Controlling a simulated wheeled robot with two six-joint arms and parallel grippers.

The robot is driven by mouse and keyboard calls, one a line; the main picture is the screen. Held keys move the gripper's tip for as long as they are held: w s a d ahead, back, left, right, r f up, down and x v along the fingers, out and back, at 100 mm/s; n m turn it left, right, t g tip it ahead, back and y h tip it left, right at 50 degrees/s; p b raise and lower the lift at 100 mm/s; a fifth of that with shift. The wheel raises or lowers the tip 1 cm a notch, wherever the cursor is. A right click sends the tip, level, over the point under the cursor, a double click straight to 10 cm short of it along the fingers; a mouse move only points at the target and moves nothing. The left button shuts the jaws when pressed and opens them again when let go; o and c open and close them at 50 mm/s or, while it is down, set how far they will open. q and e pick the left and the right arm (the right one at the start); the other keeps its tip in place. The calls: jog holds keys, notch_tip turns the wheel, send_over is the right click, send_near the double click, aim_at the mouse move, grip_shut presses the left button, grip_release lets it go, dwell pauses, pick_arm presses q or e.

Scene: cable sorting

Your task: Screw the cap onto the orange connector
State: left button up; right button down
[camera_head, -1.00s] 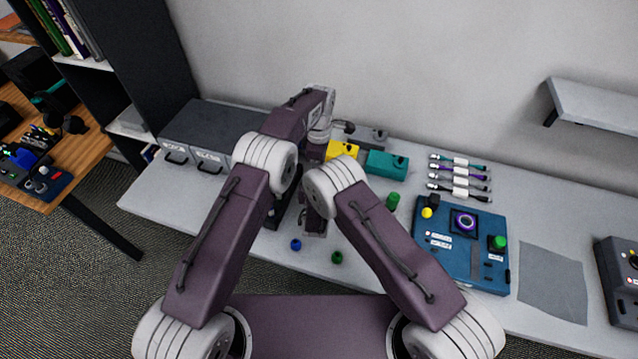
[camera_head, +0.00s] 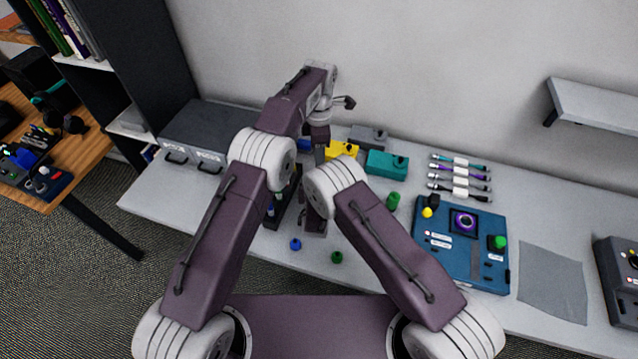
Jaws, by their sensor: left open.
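I cannot see an orange connector or its cap in the head view; my arms hide part of the table's middle. A small blue cap-like piece (camera_head: 295,244) and a small green one (camera_head: 337,257) lie at the front of the table. A green cylinder (camera_head: 392,201) stands left of the blue panel. My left gripper (camera_head: 320,152) is open, pointing down beside the yellow block. My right gripper (camera_head: 314,226) is low over the table, mostly behind its own wrist; its jaws are unclear.
A yellow block (camera_head: 342,150), teal block (camera_head: 387,164) and grey block (camera_head: 368,137) stand at the back. A dark holder (camera_head: 286,215) is partly hidden by my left arm. Several cables (camera_head: 460,176) lie behind a blue panel (camera_head: 462,262). A grey mat (camera_head: 553,284) lies right.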

pick_arm(q)
jog(key=shift+f, duration=0.1)
notch_tip(320, 180, down, 8)
jog(key=shift+r, duration=0.1)
dwell(0.3)
jog(key=shift+c, duration=0.3)
grip_shut()
jog(key=m, duration=0.3)
jog(key=shift+m, duration=0.3)
